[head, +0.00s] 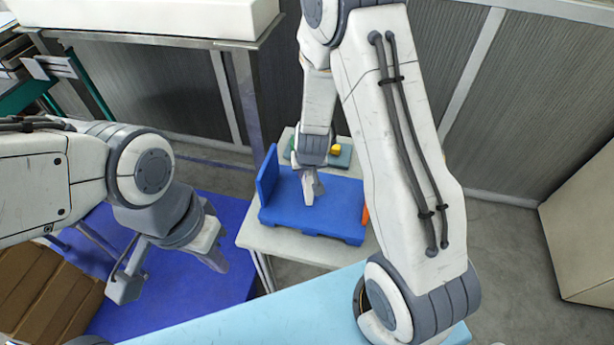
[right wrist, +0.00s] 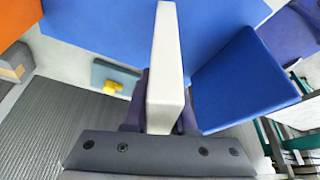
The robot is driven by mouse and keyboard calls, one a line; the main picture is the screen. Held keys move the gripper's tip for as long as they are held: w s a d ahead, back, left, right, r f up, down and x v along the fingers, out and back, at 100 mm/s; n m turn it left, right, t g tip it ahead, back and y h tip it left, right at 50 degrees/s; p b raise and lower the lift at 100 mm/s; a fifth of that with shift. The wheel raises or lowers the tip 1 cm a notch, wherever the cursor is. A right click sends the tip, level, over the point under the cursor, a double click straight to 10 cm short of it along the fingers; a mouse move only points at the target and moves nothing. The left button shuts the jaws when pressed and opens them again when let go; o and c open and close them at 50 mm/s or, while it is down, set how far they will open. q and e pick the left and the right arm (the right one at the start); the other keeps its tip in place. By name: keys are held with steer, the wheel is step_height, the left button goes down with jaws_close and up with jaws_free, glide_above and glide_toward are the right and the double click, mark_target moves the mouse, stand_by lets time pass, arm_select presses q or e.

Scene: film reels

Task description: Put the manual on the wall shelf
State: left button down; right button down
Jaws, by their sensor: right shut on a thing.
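My right gripper (head: 312,190) hangs over a blue platform with an upright blue side panel (head: 267,175), on a pale table (head: 262,238). In the right wrist view a pale slab (right wrist: 165,70) stands out from between my right fingers. It looks like the manual, seen edge-on. In the head view it is hard to tell apart from the fingers. My left gripper (head: 170,268) is empty, its fingers apart, over a blue surface at the left. I cannot tell which thing is the wall shelf.
A teal tray with a yellow piece (head: 336,148) lies behind the blue platform (head: 335,210). An orange thing (head: 365,216) is at its right end. A light blue surface (head: 270,320) lies in front. Brown boxes (head: 40,295) stand at lower left, a beige box (head: 585,225) at right.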

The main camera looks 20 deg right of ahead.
steer(key=shift+f, duration=1)
steer(key=shift+f, duration=0.15)
steer(key=c, duration=0.7)
jaws_free()
